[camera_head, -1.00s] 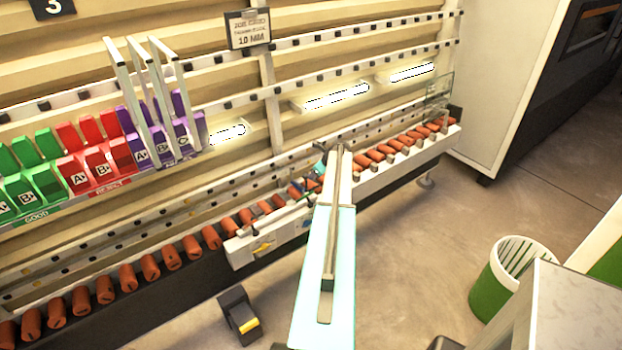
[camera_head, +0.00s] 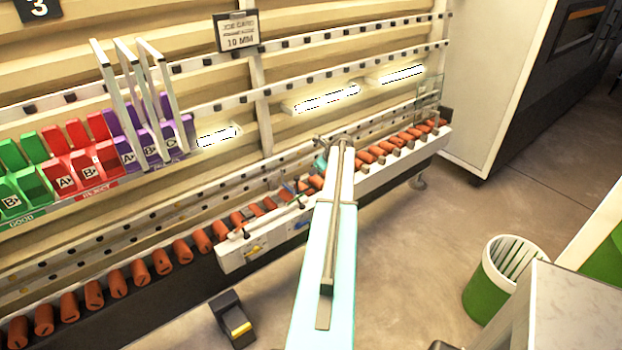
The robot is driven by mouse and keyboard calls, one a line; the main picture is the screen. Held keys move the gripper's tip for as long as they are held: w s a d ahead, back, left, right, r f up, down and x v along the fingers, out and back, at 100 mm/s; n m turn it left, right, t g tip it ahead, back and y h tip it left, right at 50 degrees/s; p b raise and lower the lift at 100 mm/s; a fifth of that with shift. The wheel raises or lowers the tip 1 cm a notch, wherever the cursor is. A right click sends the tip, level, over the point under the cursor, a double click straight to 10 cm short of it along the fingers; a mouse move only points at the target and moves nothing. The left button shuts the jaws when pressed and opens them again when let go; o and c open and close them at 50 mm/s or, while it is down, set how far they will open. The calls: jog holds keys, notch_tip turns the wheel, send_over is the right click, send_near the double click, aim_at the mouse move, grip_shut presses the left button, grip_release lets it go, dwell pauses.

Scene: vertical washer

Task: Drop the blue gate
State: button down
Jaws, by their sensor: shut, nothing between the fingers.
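A small teal-blue piece (camera_head: 320,163) stands over the roller conveyor, just left of the end of my arm. It may be the blue gate, but it is too small and partly hidden to be sure. My arm reaches up from the bottom middle of the view over the conveyor. My gripper (camera_head: 336,140) is at its far end, small in the picture, shut and empty. It is close to the teal-blue piece; I cannot tell whether they touch.
The conveyor has orange rollers (camera_head: 162,262) and a white front panel (camera_head: 233,259) with small controls. Green, red and purple bins (camera_head: 152,150) hang at left. A pedal (camera_head: 232,318) lies on the floor. A green-and-white basket (camera_head: 485,297) stands right; floor between is clear.

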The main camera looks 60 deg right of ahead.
jog(key=shift+s+r+b, duration=0.25)
jog(key=shift+r+b, duration=0.1)
jog(key=shift+r, duration=0.95)
jog(key=shift+s+r+b, duration=0.25)
jog(key=shift+r+b, duration=0.1)
jog(key=shift+r, duration=0.95)
